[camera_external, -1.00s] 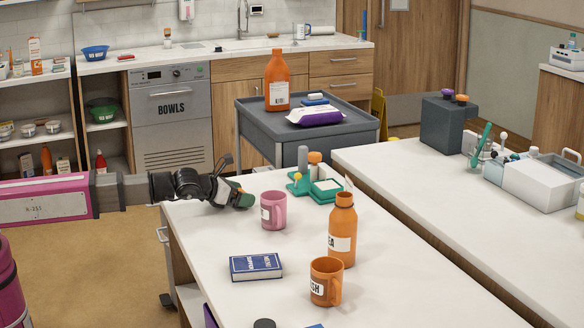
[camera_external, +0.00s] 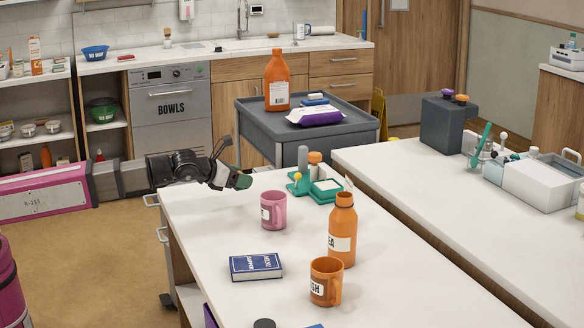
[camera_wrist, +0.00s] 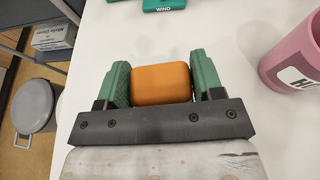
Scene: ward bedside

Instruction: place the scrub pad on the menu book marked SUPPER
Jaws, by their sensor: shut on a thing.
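My gripper (camera_external: 238,180) is above the far left part of the white table. In the wrist view its green fingers (camera_wrist: 160,84) are shut on an orange rounded block, which I take to be the scrub pad (camera_wrist: 160,86). The pad is hidden behind the fingers in the external view. A blue book with white lettering (camera_external: 256,267) lies flat on the table, nearer the camera than my gripper and apart from it. Its cover is bare; I cannot read SUPPER on it. A sliver of another blue thing (camera_external: 316,326) shows at the bottom edge.
A pink mug (camera_external: 273,211) stands between my gripper and the book; it also shows in the wrist view (camera_wrist: 292,62). An orange bottle (camera_external: 342,230) and orange mug (camera_external: 326,282) stand right of the book. Green items (camera_external: 325,190) lie behind. Table left of the book is clear.

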